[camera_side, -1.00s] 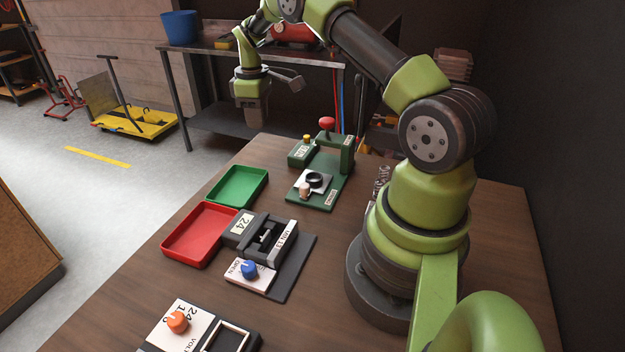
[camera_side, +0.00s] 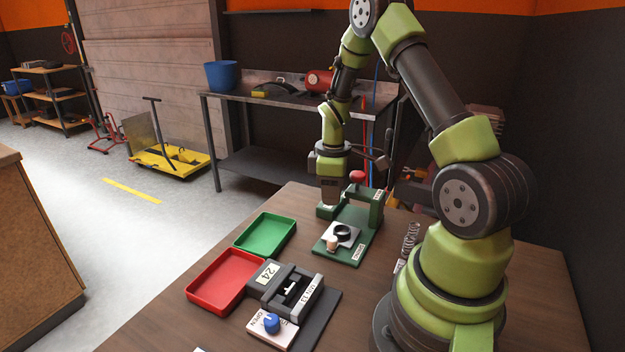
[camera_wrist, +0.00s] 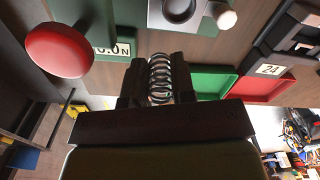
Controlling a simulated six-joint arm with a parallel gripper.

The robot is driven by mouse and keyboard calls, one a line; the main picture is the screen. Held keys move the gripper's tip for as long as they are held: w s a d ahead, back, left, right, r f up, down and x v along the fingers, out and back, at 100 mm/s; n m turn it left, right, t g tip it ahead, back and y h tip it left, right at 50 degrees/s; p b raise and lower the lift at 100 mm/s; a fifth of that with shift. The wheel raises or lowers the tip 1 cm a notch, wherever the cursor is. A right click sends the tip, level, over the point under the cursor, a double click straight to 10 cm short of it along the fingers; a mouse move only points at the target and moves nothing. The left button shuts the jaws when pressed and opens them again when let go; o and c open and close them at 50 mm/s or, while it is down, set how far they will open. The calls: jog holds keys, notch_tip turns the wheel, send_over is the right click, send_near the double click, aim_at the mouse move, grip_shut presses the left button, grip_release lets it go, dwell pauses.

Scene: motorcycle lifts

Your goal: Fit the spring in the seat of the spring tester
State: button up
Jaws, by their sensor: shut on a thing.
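My gripper (camera_wrist: 160,82) is shut on a coil spring (camera_wrist: 159,68), which stands out between its two dark fingers in the wrist view. The green spring tester (camera_side: 362,250) stands on the bench, with a red knob (camera_side: 357,176) on top. Its seat, a dark round ring (camera_side: 343,231) on a pale plate, looks empty. In the wrist view the seat (camera_wrist: 178,9) is at the top edge, partly cut off, beyond the spring. In the side view my gripper (camera_side: 329,200) is at the tester's far left; its fingertips and the spring cannot be made out there.
Another coil spring (camera_side: 409,241) lies near my base. A green tray (camera_side: 265,235) and a red tray (camera_side: 216,282) lie left of the tester. A dark device with a blue knob (camera_side: 271,323) is in front.

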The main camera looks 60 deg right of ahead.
aim_at(342, 234)
jog(key=s, duration=0.1)
jog(key=s+a, duration=0.1)
jog(key=s, duration=0.1)
jog(key=shift+s+a+f, duration=0.1)
jog(key=shift+s+a, duration=0.1)
jog(key=shift+a, duration=0.1)
jog(key=shift+f, duration=2.15)
jog(key=shift+f, duration=0.5)
jog(key=o, duration=1.4)
jog(key=shift+r, duration=4)
